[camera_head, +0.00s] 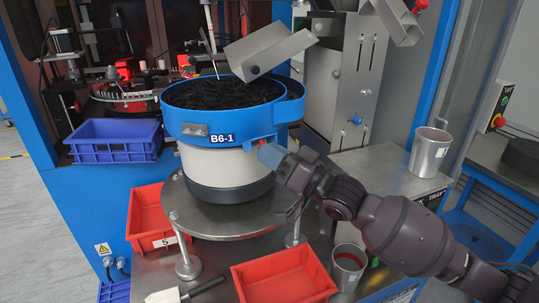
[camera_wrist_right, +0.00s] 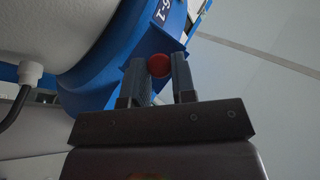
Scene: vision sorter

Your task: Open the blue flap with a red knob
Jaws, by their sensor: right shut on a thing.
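The blue bowl (camera_head: 190,130) of the feeder, labelled B6-1, is full of dark parts in the head view. The blue flap (camera_head: 254,141) is at its front right rim; I cannot tell whether it stands open. In the right wrist view, blue surface (camera_wrist_right: 165,22) shows beside the knob. My right gripper (camera_head: 268,153) reaches in from the right to the flap. In the right wrist view, the red knob (camera_wrist_right: 159,65) sits between the fingertips of this gripper (camera_wrist_right: 160,72), which is shut on it. My left gripper is not in view.
Red bins stand at the front (camera_head: 285,277) and left (camera_head: 148,214) of the round metal stand (camera_head: 225,222). A blue crate (camera_head: 115,140) is at left. Metal cups stand at right (camera_head: 429,152) and front (camera_head: 348,265). A metal chute (camera_head: 268,50) hangs over the bowl.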

